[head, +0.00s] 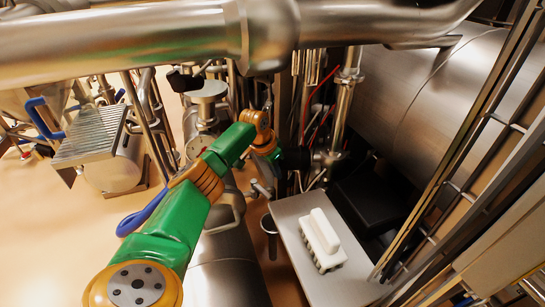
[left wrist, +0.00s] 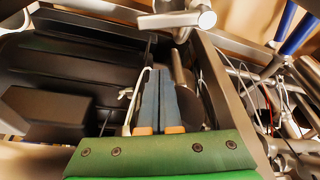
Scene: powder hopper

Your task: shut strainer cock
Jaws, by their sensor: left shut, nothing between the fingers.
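My left arm, green and orange, reaches from the lower left to the pipework in the middle of the head view. My left gripper (head: 277,154) is at its far end among the pipes, small and partly hidden. In the left wrist view, its two blue-grey fingers (left wrist: 159,75) lie side by side, shut and empty. A pale, thin rod stands close beside the fingers, and a dark rounded part lies just right of them; contact cannot be told. A metal pipe fitting (left wrist: 180,20) is beyond the fingertips. I cannot tell which part is the strainer cock. My right gripper is out of view.
A thick steel pipe (head: 130,42) crosses the top. A grey plate (head: 318,280) carries a white brush (head: 322,240) right of the arm. A large steel drum (head: 420,90) and slanted rails (head: 460,150) stand at right. Floor at left is partly open.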

